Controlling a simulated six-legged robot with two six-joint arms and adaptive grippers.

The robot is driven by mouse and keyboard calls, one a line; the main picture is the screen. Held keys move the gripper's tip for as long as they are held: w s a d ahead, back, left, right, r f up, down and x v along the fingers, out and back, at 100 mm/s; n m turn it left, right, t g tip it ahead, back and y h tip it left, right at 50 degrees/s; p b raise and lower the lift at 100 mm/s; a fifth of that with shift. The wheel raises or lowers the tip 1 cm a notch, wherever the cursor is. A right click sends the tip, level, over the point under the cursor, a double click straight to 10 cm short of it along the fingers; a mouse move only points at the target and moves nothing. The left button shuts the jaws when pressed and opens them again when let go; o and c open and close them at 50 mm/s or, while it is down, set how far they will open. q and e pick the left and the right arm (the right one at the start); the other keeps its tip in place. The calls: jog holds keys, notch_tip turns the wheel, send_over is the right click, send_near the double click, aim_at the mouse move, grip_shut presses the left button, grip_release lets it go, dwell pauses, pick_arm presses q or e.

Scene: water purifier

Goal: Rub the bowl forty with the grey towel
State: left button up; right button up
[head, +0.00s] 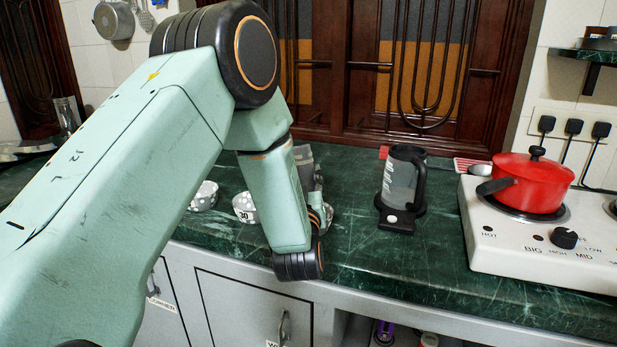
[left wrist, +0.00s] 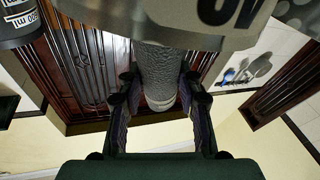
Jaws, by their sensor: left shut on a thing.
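My left gripper (left wrist: 157,100) is shut on the grey towel (left wrist: 158,72), a rough, rolled grey cylinder upright between its fingers in the left wrist view. In the head view, my left wrist hides most of this gripper; a grey piece, likely the towel (head: 304,165), shows behind it. A pale bowl (left wrist: 190,35) with partly cut-off dark figures fills the top of the left wrist view, close to the towel; I cannot tell whether they touch. In the head view, a speckled bowl marked 30 (head: 244,208) stands left of my wrist. Bowl forty cannot be identified for certain.
Another speckled bowl (head: 204,196) stands farther left on the green marble counter (head: 365,265). A dark-handled clear jug (head: 403,185) stands right of my wrist. A red pot (head: 533,182) sits on the white stove (head: 500,240). The counter's front middle is clear.

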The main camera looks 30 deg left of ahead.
pick_arm(q)
jog(key=shift+s+a+f+p, duration=0.1)
jog(key=shift+s+a+p, duration=0.2)
jog(key=shift+a, duration=0.15)
jog(key=shift+s+d, duration=0.25)
jog(key=shift+d, duration=0.25)
jog(key=shift+s+d, duration=0.25)
jog(key=shift+d, duration=0.25)
jog(key=shift+w, duration=0.1)
jog(key=shift+w+d, duration=0.1)
jog(key=shift+w, duration=0.15)
